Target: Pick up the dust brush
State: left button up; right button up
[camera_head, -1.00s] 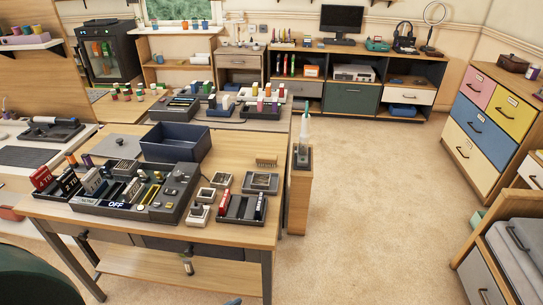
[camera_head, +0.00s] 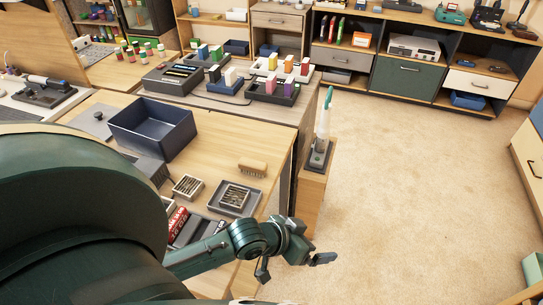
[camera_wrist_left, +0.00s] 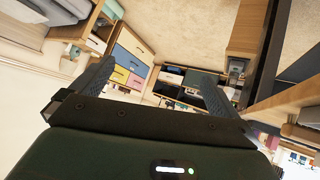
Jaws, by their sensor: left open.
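The dust brush (camera_head: 252,169) appears to be the small wooden brush with short bristles, lying on the wooden worktable (camera_head: 225,156) near its right side in the head view. My left gripper (camera_head: 292,263) is open and empty. It is beyond the table's right edge, nearer to me than the brush and clearly apart from it. In the left wrist view, the gripper's two fingers (camera_wrist_left: 155,82) are spread with nothing between them. The brush cannot be made out there. My right gripper is not in view.
A dark blue open bin (camera_head: 152,129) stands behind left of the brush. Square trays (camera_head: 234,198) lie in front of it. A white tool with a teal tip (camera_head: 323,125) stands upright on a narrow wooden stand to the right. Open carpet lies beyond.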

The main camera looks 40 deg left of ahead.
pick_arm(q)
jog(key=w+a+g+b, duration=0.1)
jog(key=w+a+b, duration=0.1)
jog(key=w+a, duration=0.2)
jog(key=n+g+y+b, duration=0.3)
jog(key=n+y+b, duration=0.3)
jog(key=b, duration=0.2)
send_near(252, 163)
jog(key=shift+n+g, duration=0.3)
jog(key=x, duration=0.2)
jog(key=b+x, duration=0.1)
jog(key=x, duration=0.1)
jog(key=shift+w+d+f, duration=0.1)
jog(key=shift+w+f, duration=0.1)
jog(key=shift+w, duration=0.25)
jog(key=shift+w+f, duration=0.1)
jog(key=shift+f, duration=0.15)
jog(key=b+x, duration=0.1)
jog(key=x, duration=0.4)
jog(key=shift+b, duration=0.35)
jog(key=shift+f, duration=0.2)
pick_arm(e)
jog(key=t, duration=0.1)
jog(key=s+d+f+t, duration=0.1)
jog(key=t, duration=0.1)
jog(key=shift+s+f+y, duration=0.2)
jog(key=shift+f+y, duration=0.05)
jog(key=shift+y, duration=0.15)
